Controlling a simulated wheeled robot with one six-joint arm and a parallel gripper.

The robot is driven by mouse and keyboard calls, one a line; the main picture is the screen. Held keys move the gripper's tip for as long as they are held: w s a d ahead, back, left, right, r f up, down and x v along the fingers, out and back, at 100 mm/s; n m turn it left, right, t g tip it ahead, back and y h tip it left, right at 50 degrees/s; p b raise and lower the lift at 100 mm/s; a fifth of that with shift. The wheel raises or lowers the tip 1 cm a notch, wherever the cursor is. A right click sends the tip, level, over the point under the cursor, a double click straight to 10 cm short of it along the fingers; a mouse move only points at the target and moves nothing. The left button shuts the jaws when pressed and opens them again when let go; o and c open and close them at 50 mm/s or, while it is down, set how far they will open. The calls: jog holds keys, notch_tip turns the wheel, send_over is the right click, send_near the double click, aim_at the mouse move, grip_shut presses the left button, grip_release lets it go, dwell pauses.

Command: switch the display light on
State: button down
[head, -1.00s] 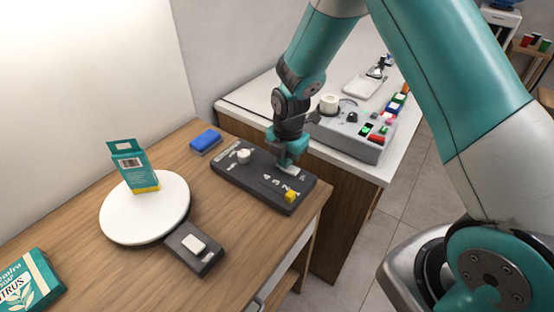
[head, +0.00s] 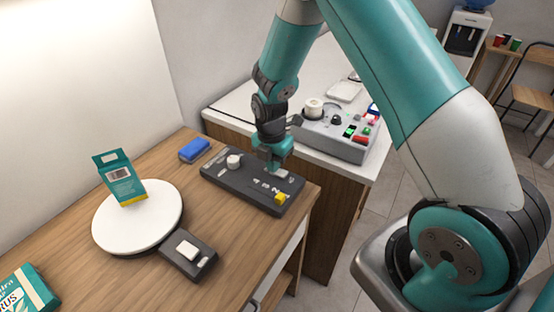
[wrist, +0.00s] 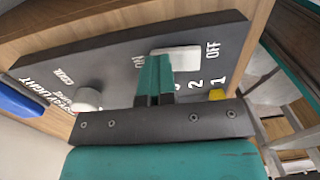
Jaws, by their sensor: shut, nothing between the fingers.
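The dark control panel (head: 232,185) lies on the wooden counter, and it also shows in the wrist view (wrist: 120,58). It carries a white round knob (wrist: 88,98), a yellow piece (head: 281,198) by the numbers, and a white rocker switch (wrist: 177,57) between the words ON and OFF. Lettering that seems to read "display light" is beside the knob. My gripper (head: 273,165) is shut and empty, pointing down at the panel. In the wrist view its fingertips (wrist: 160,62) are at the rocker's ON-side end, partly covering it. I cannot tell whether they touch it or which way it is tilted.
A white turntable (head: 130,222) with a teal carton (head: 124,180) stands to the left, its dark switch box (head: 188,254) in front. A blue block (head: 194,150) lies behind the panel. A grey device (head: 335,135) with coloured buttons stands on the white counter behind.

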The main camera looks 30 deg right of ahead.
jog(key=shift+s+d+f, duration=0.2)
jog(key=shift+s, duration=0.15)
jog(key=shift+s+d+f, duration=0.15)
jog(key=shift+s, duration=0.2)
jog(key=shift+w+r+p, duration=0.1)
jog(key=shift+r+p, duration=0.2)
jog(key=r+p, duration=0.1)
jog(key=w+a+r+p, duration=0.1)
jog(key=r, duration=0.1)
jog(key=w+r+p, duration=0.1)
jog(key=r, duration=0.1)
jog(key=shift+a+r+p, duration=0.1)
jog(key=shift+a+p, duration=0.05)
jog(key=shift+p, duration=0.25)
notch_tip(320, 180, up, 9)
jog(key=w+b, duration=0.1)
jog(key=b, duration=0.2)
jog(key=shift+a, duration=0.15)
jog(key=s+a+r+m+y, duration=0.1)
jog(key=s+a+r+m, duration=0.3)
jog(key=s, duration=0.4)
jog(key=s+a+r+m+y, duration=0.2)
jog(key=s+a+r+m, duration=0.2)
jog(key=s+m, duration=0.3)
jog(key=s+a+r+m+y, duration=0.1)
jog(key=s+a+r+m, duration=0.3)
jog(key=s, duration=0.6)
jog(key=shift+s+r+m+y, duration=0.3)
jog(key=shift+r+m, duration=0.25)
jog(key=shift+m, duration=0.15)
